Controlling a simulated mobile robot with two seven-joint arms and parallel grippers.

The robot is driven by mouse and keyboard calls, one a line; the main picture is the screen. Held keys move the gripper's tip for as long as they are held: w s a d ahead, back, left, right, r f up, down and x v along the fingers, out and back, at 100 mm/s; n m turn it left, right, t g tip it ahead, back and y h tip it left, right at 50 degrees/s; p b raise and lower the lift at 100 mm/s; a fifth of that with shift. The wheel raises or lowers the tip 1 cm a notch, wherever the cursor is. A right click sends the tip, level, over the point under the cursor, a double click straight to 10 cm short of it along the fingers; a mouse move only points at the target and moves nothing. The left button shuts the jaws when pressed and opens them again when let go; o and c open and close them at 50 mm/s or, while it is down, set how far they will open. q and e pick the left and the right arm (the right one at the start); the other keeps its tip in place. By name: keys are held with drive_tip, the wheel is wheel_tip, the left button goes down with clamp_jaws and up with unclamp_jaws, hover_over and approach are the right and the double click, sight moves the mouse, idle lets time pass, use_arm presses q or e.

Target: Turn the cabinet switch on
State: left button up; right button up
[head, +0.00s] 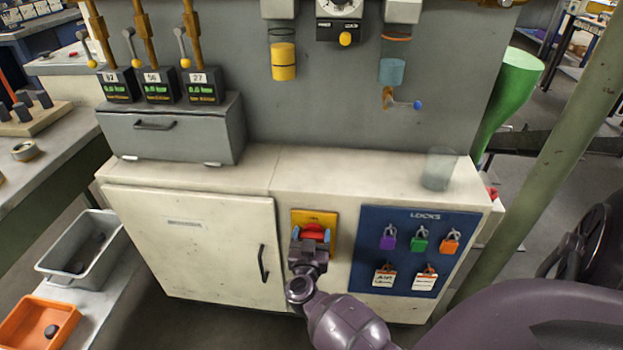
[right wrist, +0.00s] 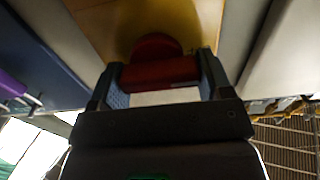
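The cabinet switch is a red handle (head: 313,232) on a yellow plate (head: 328,217) on the front of the white cabinet (head: 195,241). My right gripper (head: 312,240) is at the switch. In the right wrist view the red handle (right wrist: 160,72) fills the space between the two fingertips (right wrist: 161,78), with a blue-grey pad against each side. The gripper looks shut on the handle. The fingers partly hide the handle in the head view. My left gripper is in neither view.
A blue lock board (head: 412,250) with padlocks and tags is right of the switch. A cabinet door with a black handle (head: 263,264) is to its left. A clear cup (head: 439,168) stands on the cabinet top. A grey bin (head: 83,252) and orange tray (head: 42,322) are at the left.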

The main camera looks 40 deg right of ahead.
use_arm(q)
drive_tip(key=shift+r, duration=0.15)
use_arm(e)
drive_tip(key=shift+m, duration=0.4)
drive_tip(key=shift+c, duration=0.3)
drive_tip(key=shift+m+p, duration=0.35)
drive_tip(key=shift+m, duration=0.25)
drive_tip(key=m, duration=0.3)
drive_tip(key=shift+s+m+p, duration=0.1)
drive_tip(key=shift+m+p, duration=0.2)
drive_tip(key=shift+m, duration=0.9)
drive_tip(key=m, duration=0.6)
drive_tip(key=shift+s+d+f+m, duration=0.15)
drive_tip(key=shift+f+m, duration=0.1)
drive_tip(key=shift+m, duration=0.15)
use_arm(q)
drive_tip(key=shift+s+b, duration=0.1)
drive_tip(key=shift+b, duration=0.3)
use_arm(e)
drive_tip(key=shift+m, duration=1)
drive_tip(key=o, duration=0.9)
drive_tip(key=shift+r, duration=0.1)
